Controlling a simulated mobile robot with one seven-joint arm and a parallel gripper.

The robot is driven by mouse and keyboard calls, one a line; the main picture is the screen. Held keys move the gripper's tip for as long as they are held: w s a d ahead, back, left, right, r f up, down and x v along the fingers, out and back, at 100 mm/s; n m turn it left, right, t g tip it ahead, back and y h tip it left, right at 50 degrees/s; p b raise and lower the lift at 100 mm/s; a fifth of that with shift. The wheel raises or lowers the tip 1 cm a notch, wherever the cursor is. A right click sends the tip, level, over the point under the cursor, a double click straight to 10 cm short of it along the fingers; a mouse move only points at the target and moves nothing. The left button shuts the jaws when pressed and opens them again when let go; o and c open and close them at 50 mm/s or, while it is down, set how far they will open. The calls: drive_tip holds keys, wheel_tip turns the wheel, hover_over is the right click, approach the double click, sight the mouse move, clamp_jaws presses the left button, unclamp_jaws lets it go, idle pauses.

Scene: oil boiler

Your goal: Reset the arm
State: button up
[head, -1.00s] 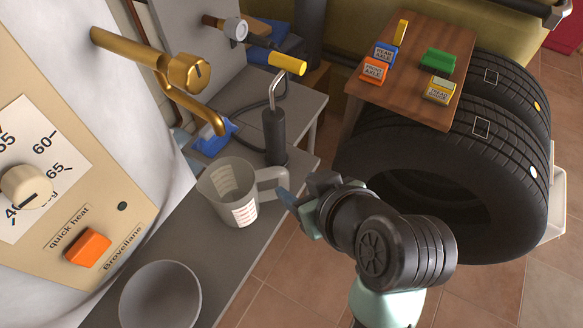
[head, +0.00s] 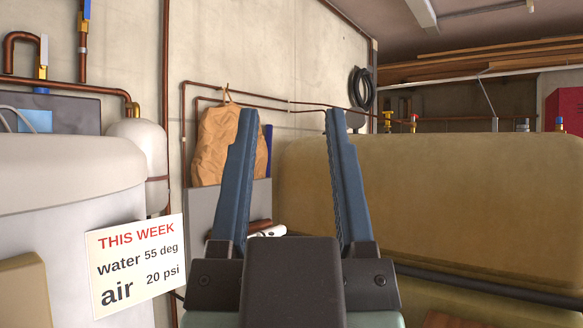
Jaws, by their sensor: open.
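A brown sack or cloth hanging on the wall shows behind the left finger, and the large yellowish tank (head: 440,200) lies behind the right finger. My gripper touches nothing that I can see. The rest of my arm is mostly hidden below the frame.
A white boiler (head: 60,190) with a "THIS WEEK" note (head: 138,265) reading water 55 deg, air 20 psi stands at left. Copper pipes (head: 165,100) run along the wall. A small white vessel (head: 138,150) is behind the boiler. Planks (head: 480,65) lie on a shelf at upper right.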

drive_tip(key=shift+r, duration=0.2)
wheel_tip(320, 180, up, 18)
drive_tip(key=p, duration=1.8)
drive_tip(key=shift+r+p, duration=0.15)
drive_tip(key=shift+p, duration=0.15)
